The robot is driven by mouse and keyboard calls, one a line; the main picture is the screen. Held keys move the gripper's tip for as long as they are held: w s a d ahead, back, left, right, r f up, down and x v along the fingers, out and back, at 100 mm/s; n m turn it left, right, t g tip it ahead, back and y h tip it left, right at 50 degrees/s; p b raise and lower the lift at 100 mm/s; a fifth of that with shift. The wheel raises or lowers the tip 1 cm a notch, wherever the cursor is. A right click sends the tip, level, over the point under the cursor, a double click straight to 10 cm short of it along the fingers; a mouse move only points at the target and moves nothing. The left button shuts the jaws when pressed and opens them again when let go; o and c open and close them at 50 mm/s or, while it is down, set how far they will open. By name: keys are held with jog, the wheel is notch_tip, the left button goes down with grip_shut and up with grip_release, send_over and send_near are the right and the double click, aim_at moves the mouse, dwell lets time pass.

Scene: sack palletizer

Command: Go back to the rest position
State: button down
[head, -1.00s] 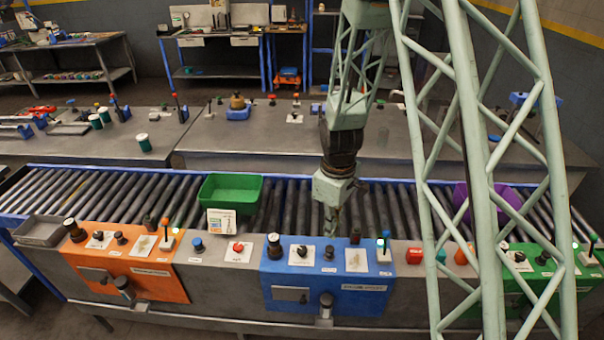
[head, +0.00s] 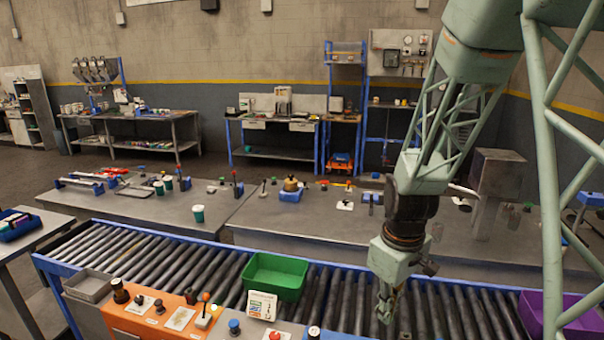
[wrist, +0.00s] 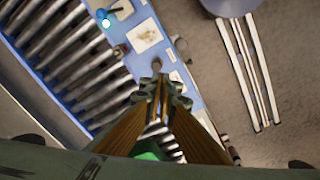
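My gripper (head: 385,308) hangs from the pale green arm above the roller conveyor (head: 205,265), to the right of the green bin (head: 275,275). In the wrist view, the two brown fingers of my gripper (wrist: 159,88) come together at their tips, with nothing visible held between them. A green patch (wrist: 148,149) shows between the finger bases; I cannot tell what it is. The fingertips are small and dark in the head view.
An orange control panel (head: 145,322) with knobs and levers lies along the conveyor's near side. A grey tray (head: 88,287) is at the left, a purple bin (head: 570,318) at the right. A grey table (head: 130,208) with cups and fixtures stands behind. The air above the conveyor's left part is clear.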

jog(key=s+r+m+t+b, duration=0.2)
jog(key=s+r+m, duration=0.3)
jog(key=s+r, duration=1.6)
jog(key=s+r+m+t, duration=0.1)
jog(key=s+r, duration=0.3)
jog(key=s, duration=0.6)
jog(key=shift+s+r+m+b, duration=0.15)
jog(key=shift+r+m+b, duration=0.15)
jog(key=shift+m, duration=0.4)
dwell(2.5)
